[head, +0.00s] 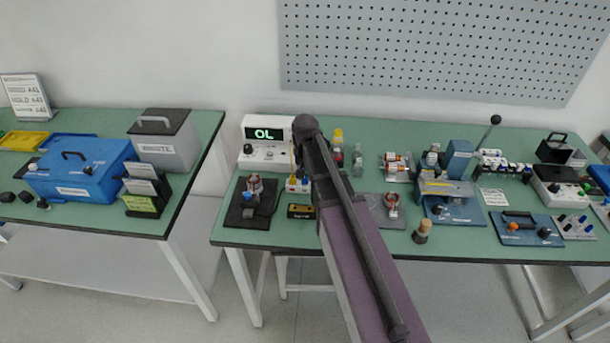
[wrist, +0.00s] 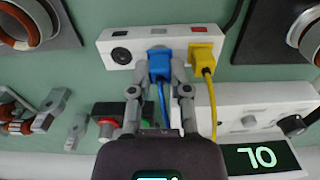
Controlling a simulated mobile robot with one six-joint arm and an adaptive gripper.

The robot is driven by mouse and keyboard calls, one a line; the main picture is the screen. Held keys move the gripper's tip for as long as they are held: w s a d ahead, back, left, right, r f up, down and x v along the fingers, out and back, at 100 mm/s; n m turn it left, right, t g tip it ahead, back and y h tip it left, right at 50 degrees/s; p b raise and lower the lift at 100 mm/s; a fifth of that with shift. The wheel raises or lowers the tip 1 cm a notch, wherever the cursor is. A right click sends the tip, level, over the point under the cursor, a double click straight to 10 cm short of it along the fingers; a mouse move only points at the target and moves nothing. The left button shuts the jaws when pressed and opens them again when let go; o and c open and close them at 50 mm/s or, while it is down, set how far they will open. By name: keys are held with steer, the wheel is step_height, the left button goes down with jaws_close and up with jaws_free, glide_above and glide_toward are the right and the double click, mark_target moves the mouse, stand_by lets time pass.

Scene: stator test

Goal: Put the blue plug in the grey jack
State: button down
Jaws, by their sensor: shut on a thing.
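The blue plug (wrist: 160,66) is between the fingers of my gripper (wrist: 160,74), which is shut on it in the wrist view. Its front end is at the face of a white jack box (wrist: 135,46), below a grey mark (wrist: 158,31). The grey jack itself is hidden behind the plug, and I cannot tell how deep the plug sits. A blue cable trails from it. In the head view my arm hides most of the gripper; the jack box (head: 298,187) shows just left of it.
A yellow plug (wrist: 204,54) with its cable stands in the box close to my right finger, below a red mark. A black round socket (wrist: 121,55) is on the left. The white meter (head: 265,154) reads OL. Motor parts on dark plates (head: 239,215) flank the box.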

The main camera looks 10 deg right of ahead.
steer(key=shift+f+b, duration=0.3)
stand_by(0.4)
steer(key=c, duration=0.5)
jaws_free()
